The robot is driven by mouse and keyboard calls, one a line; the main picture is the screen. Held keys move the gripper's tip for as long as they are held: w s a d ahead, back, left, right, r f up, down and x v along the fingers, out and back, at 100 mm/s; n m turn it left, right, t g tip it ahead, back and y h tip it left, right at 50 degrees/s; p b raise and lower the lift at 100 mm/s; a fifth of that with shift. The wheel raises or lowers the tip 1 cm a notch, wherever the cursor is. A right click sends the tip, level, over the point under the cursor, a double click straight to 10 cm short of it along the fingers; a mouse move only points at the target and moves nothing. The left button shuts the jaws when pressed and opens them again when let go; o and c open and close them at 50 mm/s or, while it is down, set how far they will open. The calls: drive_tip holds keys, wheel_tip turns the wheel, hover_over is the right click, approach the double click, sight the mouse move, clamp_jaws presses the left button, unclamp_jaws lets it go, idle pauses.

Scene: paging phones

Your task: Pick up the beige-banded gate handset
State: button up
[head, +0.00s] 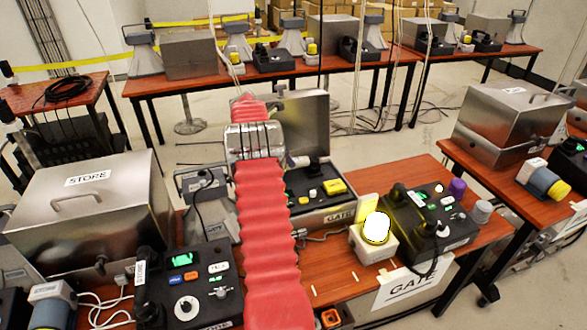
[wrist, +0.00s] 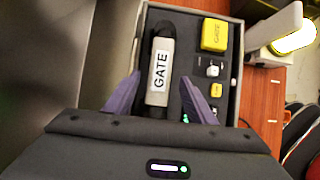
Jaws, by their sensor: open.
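The gate handset (wrist: 160,38) is dark with a pale beige-grey band marked GATE (wrist: 159,72). In the wrist view it lies lengthwise at the left of an open grey case marked GATE (wrist: 235,75). My gripper (wrist: 160,98) is open, with one purple finger to the left of the handset's near part and one to the right. The fingers look apart from the handset, and its near end is hidden behind my gripper body. In the head view the open case (head: 338,209) shows, but my red arm hides the handset.
The case's raised metal lid (head: 307,122) stands behind it. Inside, a yellow block (wrist: 215,35) and small knobs sit right of the handset. A lit lamp (head: 376,230) and another dark phone unit (head: 440,225) stand to the right. A closed STORE box (head: 95,215) stands left.

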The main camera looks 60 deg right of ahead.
drive_tip(key=shift+s+d+f, duration=0.1)
drive_tip(key=shift+d+f, duration=0.05)
drive_tip(key=shift+f, duration=0.1)
drive_tip(key=shift+x, duration=2.65)
drive_tip(key=shift+f, duration=0.2)
drive_tip(key=shift+c, duration=0.3)
clamp_jaws()
